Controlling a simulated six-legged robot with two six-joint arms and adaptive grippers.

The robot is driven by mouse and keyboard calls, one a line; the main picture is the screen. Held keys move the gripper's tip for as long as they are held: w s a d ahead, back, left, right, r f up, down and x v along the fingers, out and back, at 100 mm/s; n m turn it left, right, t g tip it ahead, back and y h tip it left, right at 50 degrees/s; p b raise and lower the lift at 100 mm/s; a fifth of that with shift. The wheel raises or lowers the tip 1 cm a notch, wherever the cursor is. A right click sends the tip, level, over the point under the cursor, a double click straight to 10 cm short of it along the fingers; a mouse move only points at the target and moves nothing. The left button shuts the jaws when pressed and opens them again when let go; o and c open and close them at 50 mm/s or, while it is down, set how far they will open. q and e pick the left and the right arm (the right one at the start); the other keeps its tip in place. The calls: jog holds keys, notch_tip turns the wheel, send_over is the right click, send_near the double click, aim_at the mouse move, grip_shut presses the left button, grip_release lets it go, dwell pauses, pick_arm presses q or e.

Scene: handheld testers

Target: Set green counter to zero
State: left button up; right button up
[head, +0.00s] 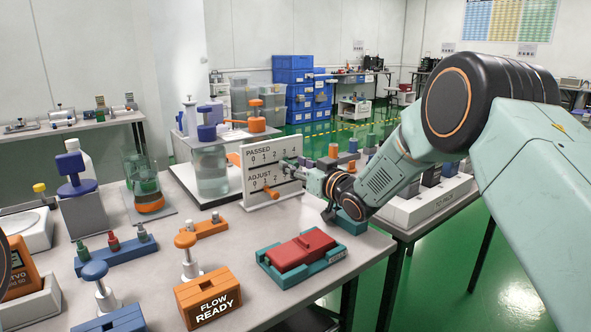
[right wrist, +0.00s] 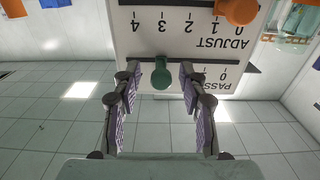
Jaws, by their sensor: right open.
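A white upright board (head: 272,176) stands on the table in the head view, with a PASSED scale above an ADJUST scale, both numbered. In the right wrist view the board (right wrist: 190,22) appears upside down. A green knob (right wrist: 160,73) sits on the PASSED row, away from that row's 0. An orange knob (head: 270,193) is on the ADJUST row and also shows in the right wrist view (right wrist: 237,10). My right gripper (head: 293,167) is at the board, open, its fingers (right wrist: 158,80) on either side of the green knob with gaps. My left gripper is not seen.
A red device in a teal tray (head: 298,277) and an orange FLOW READY block (head: 208,298) lie in front of the board. A clear jar (head: 210,168) stands left of it. A side table with a grey-white rack (head: 425,208) is to the right.

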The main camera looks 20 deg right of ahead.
jog(key=shift+w+a+r, duration=0.1)
jog(key=shift+w+a, duration=0.1)
jog(key=shift+a, duration=0.05)
jog(key=shift+d, duration=0.1)
jog(key=shift+c, duration=0.5)
grip_shut()
